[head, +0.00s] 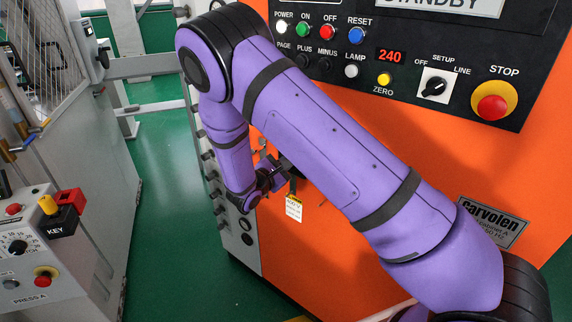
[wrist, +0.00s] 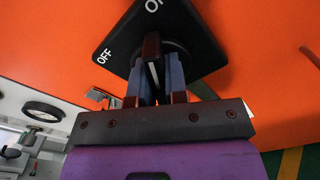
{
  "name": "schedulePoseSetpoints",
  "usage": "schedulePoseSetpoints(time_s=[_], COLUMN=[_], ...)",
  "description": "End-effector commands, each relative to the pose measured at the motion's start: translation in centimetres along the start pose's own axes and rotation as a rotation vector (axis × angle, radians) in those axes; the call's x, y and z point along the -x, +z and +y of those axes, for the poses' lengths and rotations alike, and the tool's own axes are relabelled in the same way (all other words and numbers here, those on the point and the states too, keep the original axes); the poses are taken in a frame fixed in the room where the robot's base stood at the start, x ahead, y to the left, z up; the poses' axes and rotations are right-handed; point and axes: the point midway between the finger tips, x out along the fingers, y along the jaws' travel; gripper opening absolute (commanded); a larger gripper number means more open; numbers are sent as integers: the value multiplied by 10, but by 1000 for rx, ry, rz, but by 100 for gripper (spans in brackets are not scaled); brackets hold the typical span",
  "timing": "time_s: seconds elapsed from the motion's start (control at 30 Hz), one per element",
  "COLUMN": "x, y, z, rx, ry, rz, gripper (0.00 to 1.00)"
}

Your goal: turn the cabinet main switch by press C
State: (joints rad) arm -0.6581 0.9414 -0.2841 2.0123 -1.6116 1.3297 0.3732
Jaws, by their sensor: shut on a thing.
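The main switch has a black square plate (wrist: 197,38) on the orange cabinet front in the wrist view. "OFF" is at its left corner and a cut-off word starting with "O" is at the top. Its dark red-brown handle (wrist: 152,48) sits between the fingers of my gripper (wrist: 154,80), which are shut on it. The handle stands about upright in the picture; I cannot tell exactly which mark it points to. In the head view my gripper (head: 279,172) is at the cabinet front, beside my forearm, and the switch is mostly hidden there.
The orange cabinet (head: 330,265) carries a black button panel (head: 325,78) with a red STOP button (head: 492,106). A "400 V" tag (head: 293,206) hangs below my gripper. At left stands a grey machine (head: 75,255) marked "PRESS A". Green floor (head: 165,215) lies between them.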

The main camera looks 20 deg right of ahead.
Motion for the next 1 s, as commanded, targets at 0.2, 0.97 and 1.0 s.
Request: schedulePoseSetpoints(time_s=[0.2,0.97,1.0], x=[0,0,0], y=[0,-3,-3], z=[1,5,5], rx=[203,923,959], ry=[1,0,0], rz=[0,1,0], gripper=[0,0,0])
